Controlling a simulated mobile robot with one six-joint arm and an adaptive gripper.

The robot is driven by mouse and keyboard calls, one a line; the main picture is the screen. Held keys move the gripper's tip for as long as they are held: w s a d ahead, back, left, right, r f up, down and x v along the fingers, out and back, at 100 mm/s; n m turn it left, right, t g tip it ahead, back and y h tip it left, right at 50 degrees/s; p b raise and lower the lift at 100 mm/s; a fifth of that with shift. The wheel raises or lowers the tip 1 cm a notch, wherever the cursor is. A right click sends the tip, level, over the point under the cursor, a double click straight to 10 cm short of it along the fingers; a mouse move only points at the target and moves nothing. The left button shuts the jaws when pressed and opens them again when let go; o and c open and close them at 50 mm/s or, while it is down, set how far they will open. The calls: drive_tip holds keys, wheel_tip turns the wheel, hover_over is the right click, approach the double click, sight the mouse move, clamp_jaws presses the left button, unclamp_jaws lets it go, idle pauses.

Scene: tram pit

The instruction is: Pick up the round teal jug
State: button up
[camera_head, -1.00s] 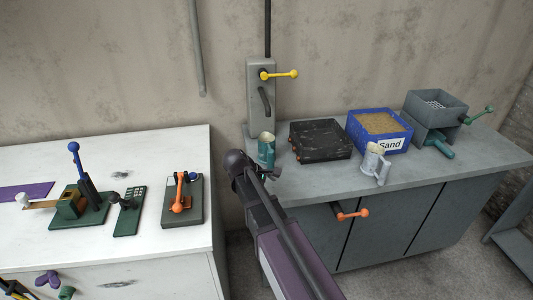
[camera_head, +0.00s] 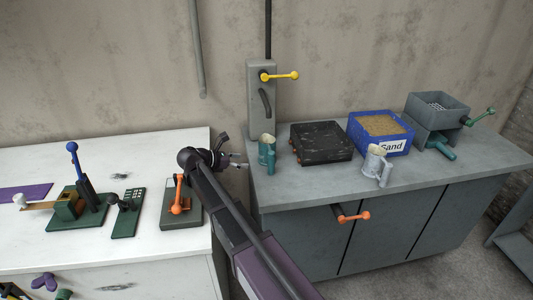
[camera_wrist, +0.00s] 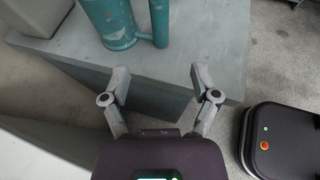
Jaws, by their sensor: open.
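The round teal jug (camera_head: 266,152) stands upright on the left end of the grey counter (camera_head: 315,180). Its handle is on the right side. In the wrist view the lower part of the jug (camera_wrist: 118,22) and its handle (camera_wrist: 159,22) show at the top, cut off by the frame. My gripper (camera_wrist: 158,72) is open and empty, with its fingers pointing toward the jug. They are apart from it. In the head view my gripper (camera_head: 238,160) is just left of the jug, partly hidden by my wrist.
A white jug (camera_head: 376,163), a black slab-like box (camera_head: 321,143) and a blue sand bin (camera_head: 380,131) stand to the right. A grey wall box with a yellow lever (camera_head: 281,76) is behind. An orange handle (camera_head: 351,215) juts from the counter front. A white bench (camera_head: 150,250) is left.

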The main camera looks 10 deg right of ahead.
drive_tip(key=b, duration=0.3)
approach(272, 161)
drive_tip(key=w+d+f, duration=0.2)
drive_tip(key=d+f, duration=0.1)
drive_tip(key=shift+w+d, duration=0.25)
drive_tip(key=shift+w+d+f, duration=0.1)
drive_tip(key=shift+w+d, duration=0.1)
drive_tip(key=shift+d, duration=0.3)
drive_tip(key=shift+b+x, duration=1.05)
drive_tip(key=shift+x, duration=1.55)
clamp_jaws()
